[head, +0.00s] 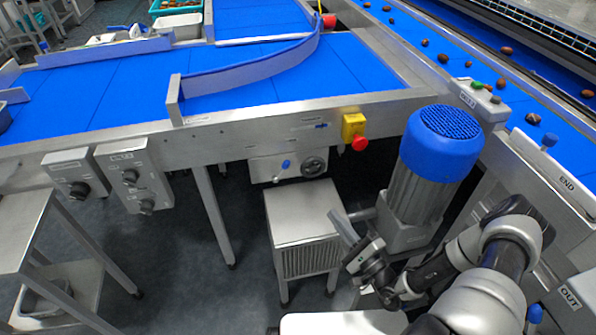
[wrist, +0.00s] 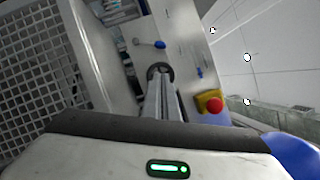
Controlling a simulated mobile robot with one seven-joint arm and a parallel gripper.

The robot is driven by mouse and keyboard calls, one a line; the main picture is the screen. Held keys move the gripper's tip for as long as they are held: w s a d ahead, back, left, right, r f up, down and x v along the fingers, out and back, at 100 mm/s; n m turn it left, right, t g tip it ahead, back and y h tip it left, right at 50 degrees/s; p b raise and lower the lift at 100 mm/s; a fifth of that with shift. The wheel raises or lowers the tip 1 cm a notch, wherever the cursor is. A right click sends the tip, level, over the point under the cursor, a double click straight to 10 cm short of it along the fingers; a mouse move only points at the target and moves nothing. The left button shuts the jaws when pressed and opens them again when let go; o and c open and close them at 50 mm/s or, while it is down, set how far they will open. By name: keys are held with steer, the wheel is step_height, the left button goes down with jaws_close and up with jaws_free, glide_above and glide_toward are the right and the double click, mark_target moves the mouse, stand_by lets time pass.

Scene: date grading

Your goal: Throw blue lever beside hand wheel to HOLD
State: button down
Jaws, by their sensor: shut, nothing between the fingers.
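The blue lever (head: 286,164) sits on a pale control panel (head: 262,172) under the conveyor's front rail. The dark hand wheel (head: 313,166) is just right of it. In the wrist view the blue lever (wrist: 158,44) shows beyond the hand wheel (wrist: 161,69), whose lower part is hidden by my fingers. My gripper (head: 336,217) is shut and empty, below and to the right of the panel, apart from the lever. In the wrist view its closed fingers (wrist: 160,84) point towards the wheel. No HOLD marking is readable.
A grey metal cabinet (head: 303,214) with a vented front stands below the panel. A yellow box with a red button (head: 359,143) is right of the panel. A large blue-capped motor (head: 415,170) stands close to my arm. Open floor lies left of the cabinet.

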steer(key=b, duration=0.3)
glide_toward(283, 169)
steer(key=w+r, duration=0.1)
steer(key=w, duration=0.7)
steer(key=shift+a+r, duration=0.2)
steer(key=shift+a, duration=0.05)
steer(key=shift+r, duration=0.1)
